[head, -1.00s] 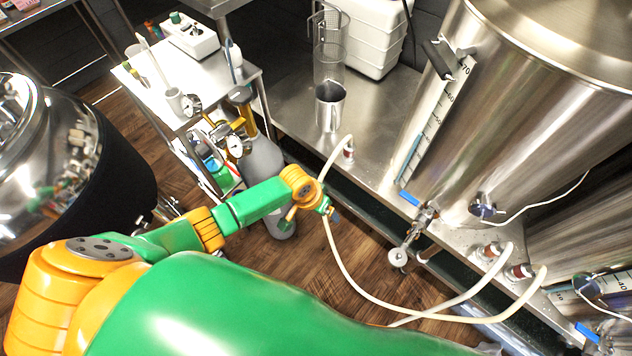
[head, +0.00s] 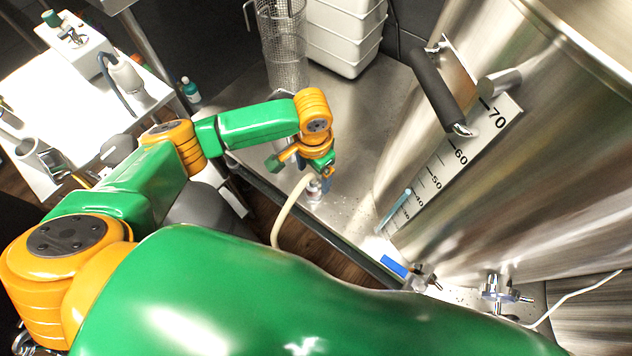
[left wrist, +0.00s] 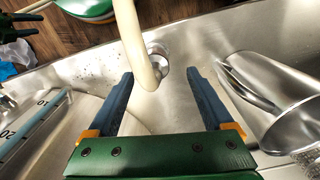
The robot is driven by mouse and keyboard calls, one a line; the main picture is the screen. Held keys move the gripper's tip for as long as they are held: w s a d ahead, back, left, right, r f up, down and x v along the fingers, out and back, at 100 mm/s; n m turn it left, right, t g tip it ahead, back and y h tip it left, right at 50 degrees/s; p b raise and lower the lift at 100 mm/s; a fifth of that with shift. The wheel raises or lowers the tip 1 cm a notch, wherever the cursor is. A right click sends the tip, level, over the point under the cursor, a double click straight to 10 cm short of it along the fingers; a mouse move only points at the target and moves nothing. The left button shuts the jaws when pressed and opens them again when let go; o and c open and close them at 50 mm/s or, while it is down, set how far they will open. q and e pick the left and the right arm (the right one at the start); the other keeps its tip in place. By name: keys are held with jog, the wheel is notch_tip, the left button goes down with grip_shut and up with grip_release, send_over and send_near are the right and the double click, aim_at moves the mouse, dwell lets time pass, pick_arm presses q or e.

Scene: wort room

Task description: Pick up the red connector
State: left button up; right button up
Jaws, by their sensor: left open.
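The connector (head: 314,190) is a small metal fitting on the end of a cream hose (head: 286,212), at the steel bench's front edge. Little of its red colour shows now. My left gripper (head: 323,180) is right at it in the head view and partly hides it. In the left wrist view my left gripper (left wrist: 160,76) is open, its dark blue fingers apart. There the connector (left wrist: 157,57) lies just beyond the fingertips, between their lines, with the hose (left wrist: 136,42) beside it to the left. I cannot tell whether they touch.
A large steel kettle (head: 510,190) with a level scale stands to the right. A wire mesh cylinder (head: 282,50) and white bins (head: 345,35) are behind. A metal jug (left wrist: 285,100) lies close on the right in the left wrist view. The bench (head: 355,110) between is clear.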

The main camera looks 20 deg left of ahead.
aim_at(313, 187)
pick_arm(q)
jog(key=f, duration=0.2)
jog(key=s+f+b, duration=0.1)
jog(key=f, duration=0.2)
jog(key=shift+d, duration=0.1)
jog(key=shift+f, duration=0.15)
jog(key=shift+w, duration=0.1)
grip_shut()
jog(key=r, duration=0.1)
jog(key=r+p, duration=0.1)
jog(key=r, duration=0.1)
jog(key=r+p, duration=0.1)
jog(key=r, duration=0.1)
jog(key=shift+s+d, duration=0.2)
jog(key=shift+s, duration=0.2)
jog(key=s+d+r+p, duration=0.3)
jog(key=s+r, duration=0.5)
jog(key=s, duration=0.4)
jog(key=shift+s+d+p, duration=0.2)
jog(key=shift+d+p, duration=0.2)
jog(key=shift+d, duration=0.25)
